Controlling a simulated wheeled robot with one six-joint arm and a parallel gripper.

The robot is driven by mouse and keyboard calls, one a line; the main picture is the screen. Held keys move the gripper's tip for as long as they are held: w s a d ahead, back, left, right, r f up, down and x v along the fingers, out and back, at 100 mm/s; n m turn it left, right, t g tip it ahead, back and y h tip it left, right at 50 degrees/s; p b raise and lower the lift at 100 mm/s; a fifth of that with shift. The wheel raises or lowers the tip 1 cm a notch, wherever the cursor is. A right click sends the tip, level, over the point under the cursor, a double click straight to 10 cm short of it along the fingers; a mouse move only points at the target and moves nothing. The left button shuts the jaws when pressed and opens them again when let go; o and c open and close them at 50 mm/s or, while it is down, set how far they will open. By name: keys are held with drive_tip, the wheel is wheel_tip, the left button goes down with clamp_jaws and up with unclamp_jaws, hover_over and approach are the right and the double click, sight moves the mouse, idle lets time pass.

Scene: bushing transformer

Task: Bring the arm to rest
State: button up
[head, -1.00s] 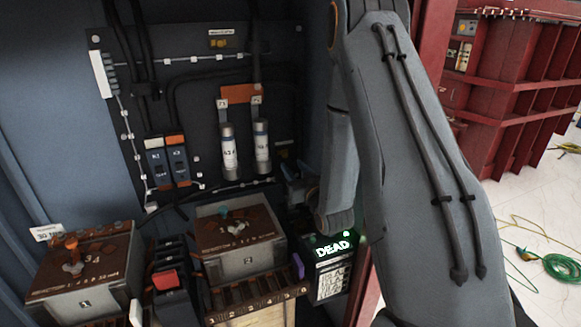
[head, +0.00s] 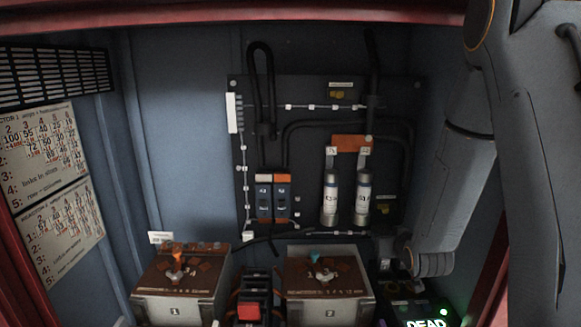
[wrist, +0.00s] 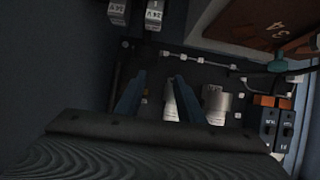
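My arm (head: 535,170) comes down the right side of the head view, inside the cabinet. My gripper (wrist: 160,92) shows in the wrist view with its two bluish fingers spread apart and nothing seen between them. In the head view the gripper is small and dark beside the arm's wrist, low on the right, in front of the cabinet's back wall. Two pale cylindrical fuses (head: 346,200) stand upright on the dark back panel (head: 225,165). In the wrist view the fuse ends (wrist: 213,103) show beyond the fingers.
Two selector boxes with brown tops, left (head: 178,303) and right (head: 330,308), stand along the bottom. A red switch (head: 249,312) sits between them. A lit "DEAD" tester (head: 427,322) is at lower right. Two breakers (head: 273,200) are on the panel. Charts (head: 50,165) hang left.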

drive_tip(key=s+a+g, duration=0.3)
drive_tip(key=s, duration=0.6)
drive_tip(key=s+a+r+g, duration=0.1)
drive_tip(key=s+a+g, duration=0.2)
drive_tip(key=s, duration=0.6)
drive_tip(key=s+a+r+g, duration=0.1)
drive_tip(key=s+g, duration=0.4)
drive_tip(key=s, duration=0.5)
drive_tip(key=shift+a, duration=0.9)
drive_tip(key=shift+w, duration=0.1)
